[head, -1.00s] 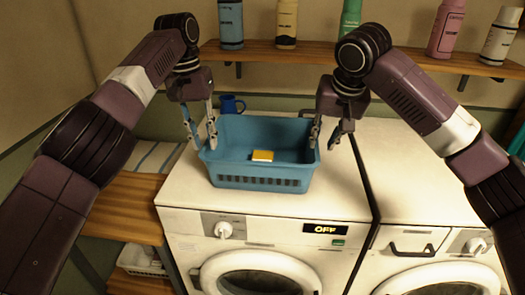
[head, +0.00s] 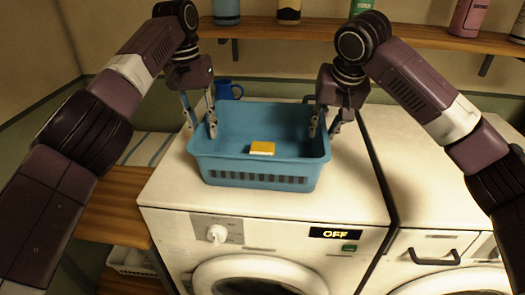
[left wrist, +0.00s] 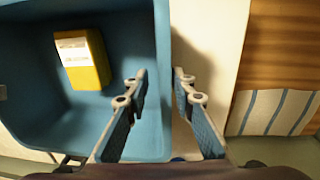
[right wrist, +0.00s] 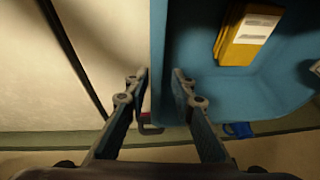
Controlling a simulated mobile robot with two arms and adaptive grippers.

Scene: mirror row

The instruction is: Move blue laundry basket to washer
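The blue laundry basket (head: 255,180) stands upright on top of the left washer (head: 265,215). A yellow box with a white label (head: 262,148) lies inside it. My left gripper (head: 202,130) is at the basket's left side wall. In the left wrist view its fingers (left wrist: 160,75) are apart, one inside the wall and one outside, with gaps showing beside the wall. My right gripper (head: 323,130) is at the right side wall. In the right wrist view its fingers (right wrist: 159,75) also straddle the wall, apart.
A blue mug (head: 225,90) stands behind the basket. A second white machine (head: 440,200) adjoins on the right. A wooden counter with a striped cloth (head: 145,148) is on the left. A shelf with several bottles (head: 290,32) runs along the back wall.

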